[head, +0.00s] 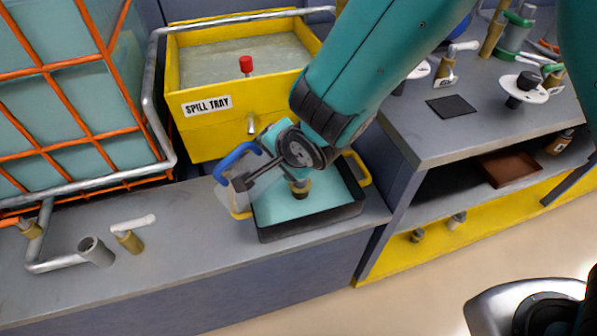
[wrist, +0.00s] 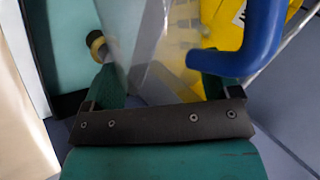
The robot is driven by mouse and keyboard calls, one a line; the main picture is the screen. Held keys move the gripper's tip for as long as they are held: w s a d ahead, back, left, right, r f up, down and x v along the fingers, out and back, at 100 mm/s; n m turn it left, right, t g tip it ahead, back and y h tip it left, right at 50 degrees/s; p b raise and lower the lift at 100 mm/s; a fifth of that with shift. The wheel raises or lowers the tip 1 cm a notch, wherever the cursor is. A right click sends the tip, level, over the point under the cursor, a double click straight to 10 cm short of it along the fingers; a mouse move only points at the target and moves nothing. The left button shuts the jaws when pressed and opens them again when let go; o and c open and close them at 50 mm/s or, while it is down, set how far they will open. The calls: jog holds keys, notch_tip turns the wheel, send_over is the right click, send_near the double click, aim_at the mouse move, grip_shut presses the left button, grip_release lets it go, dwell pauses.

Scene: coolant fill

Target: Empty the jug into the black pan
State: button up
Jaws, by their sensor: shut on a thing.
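The jug (head: 236,196) is clear with a blue handle and sits at the left end of the black pan (head: 312,226). It looks tilted; no coloured liquid is clear inside it. My gripper (head: 255,180) is shut on the jug. In the wrist view the jug's clear body (wrist: 150,40) stands between the two fingers of my gripper (wrist: 157,82), with its blue handle to the right. The pan has yellow handles and holds a flat teal surface. My arm hides part of the pan and jug, and no stream shows.
A yellow spill tray (head: 213,137) stands behind the pan, with a red-topped part and a spout at its front. A brass fitting (head: 300,187) shows over the pan. A caged tank (head: 75,90) is at left, with a pipe and valve on the bench. A shelved workbench (head: 430,140) is at right.

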aim_at(225, 163)
jog(key=shift+s+a+r+n+t+h, duration=0.4)
jog(key=shift+a+r+n+t+h, duration=0.25)
jog(key=shift+h, duration=0.35)
jog(key=shift+s+a+r+n+t+h+p, duration=0.15)
jog(key=shift+a+r+t+h+p, duration=0.1)
jog(key=shift+r, duration=0.35)
jog(key=shift+s+a+r+n+t+h+p, duration=0.15)
jog(key=shift+r+h, duration=0.1)
jog(key=shift+r, duration=0.35)
jog(key=shift+s+a+f+n+t+h+b, duration=0.2)
jog(key=shift+s+a+f+t+h+b, duration=0.1)
jog(key=shift+a+b, duration=0.15)
jog(key=shift+s+a+f+n+t+h+b, duration=0.2)
jog(key=shift+a+h+b, duration=0.1)
jog(key=shift+a+b, duration=0.15)
jog(key=a+h, duration=0.1)
jog(key=s+a+n+t+h, duration=0.1)
jog(key=s+a+r+t+h, duration=0.1)
jog(key=a, duration=0.1)
jog(key=shift+s+n+t, duration=0.15)
jog(key=shift+n+t, duration=0.1)
jog(key=shift+n, duration=0.1)
jog(key=shift+s+a+f+n+t+h+b, duration=0.25)
jog(key=shift+a+n+t+h+b, duration=0.1)
jog(key=shift+a, duration=0.1)
